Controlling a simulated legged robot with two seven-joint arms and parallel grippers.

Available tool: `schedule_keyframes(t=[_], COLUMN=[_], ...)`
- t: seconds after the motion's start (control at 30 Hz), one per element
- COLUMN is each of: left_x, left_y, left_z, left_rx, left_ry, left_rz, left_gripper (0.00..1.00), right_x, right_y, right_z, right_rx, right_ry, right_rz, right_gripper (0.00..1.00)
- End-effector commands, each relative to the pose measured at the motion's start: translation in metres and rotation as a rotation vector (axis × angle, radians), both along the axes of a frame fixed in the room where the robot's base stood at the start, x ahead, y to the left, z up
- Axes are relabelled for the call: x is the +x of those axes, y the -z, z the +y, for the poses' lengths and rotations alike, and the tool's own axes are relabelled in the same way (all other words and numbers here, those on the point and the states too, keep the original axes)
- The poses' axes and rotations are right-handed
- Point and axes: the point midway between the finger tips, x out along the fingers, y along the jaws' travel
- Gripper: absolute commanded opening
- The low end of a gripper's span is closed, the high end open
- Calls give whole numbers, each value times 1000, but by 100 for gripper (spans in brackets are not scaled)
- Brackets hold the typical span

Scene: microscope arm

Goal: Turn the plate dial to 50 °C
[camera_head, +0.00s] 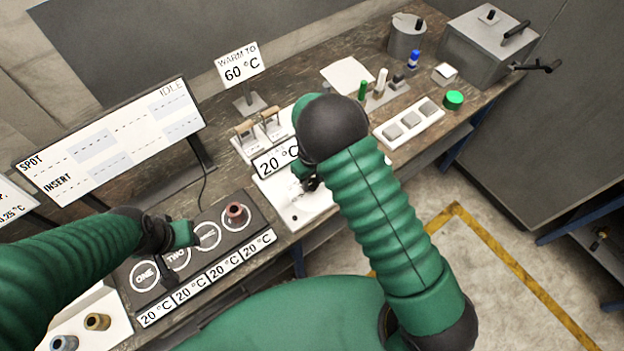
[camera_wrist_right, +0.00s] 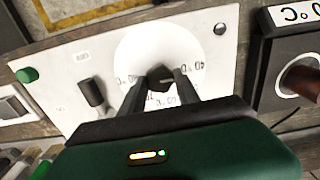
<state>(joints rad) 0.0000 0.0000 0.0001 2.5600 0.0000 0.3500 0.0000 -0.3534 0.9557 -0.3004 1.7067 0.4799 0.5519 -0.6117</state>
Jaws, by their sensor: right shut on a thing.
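The plate dial (camera_wrist_right: 158,74) is a black knob on a white round scale (camera_wrist_right: 150,45) with °C marks, in the right wrist view. My right gripper (camera_wrist_right: 160,82) is shut on the knob, one finger on each side. In the head view my right gripper (camera_head: 311,184) is at the white panel (camera_head: 308,208), and my arm hides most of the dial. A display above the panel (camera_head: 275,160) reads 20 °C. My left gripper (camera_head: 186,235) is over the black numbered block; whether its fingers are open does not show.
The black block (camera_head: 232,228) has numbered circles, a brown cup (camera_head: 236,214) and several 20 °C labels. A sign (camera_head: 239,67) reads WARM TO 60 °C. A large screen (camera_head: 110,140) stands behind.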

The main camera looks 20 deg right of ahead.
Motion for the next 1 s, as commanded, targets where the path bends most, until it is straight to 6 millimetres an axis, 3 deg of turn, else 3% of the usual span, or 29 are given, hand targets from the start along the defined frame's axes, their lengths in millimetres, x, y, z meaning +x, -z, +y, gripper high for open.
schedule_keyframes(t=[0.07,0.1,0.27,0.53,0.67,0.77,1.0], left_x=[0,0,0,0,0,0,0], left_y=[0,0,0,0,4,10,24], left_z=[0,0,0,0,0,0,0], left_rx=[0,0,0,0,0,0,0], left_ry=[0,0,0,0,0,0,0], left_rz=[0,0,0,0,0,0,0], left_gripper=[36,36,36,36,36,36,36], right_x=[3,3,2,0,1,1,2], right_y=[-1,-1,-1,-1,-11,-31,-101], right_z=[0,-1,-1,-1,0,0,1], right_rx=[0,-1,0,0,0,1,2], right_ry=[1,1,1,1,0,0,-1], right_rz=[-8,-7,-4,-2,-4,-7,-7], right_gripper=[0,39,59,59,59,59,59])
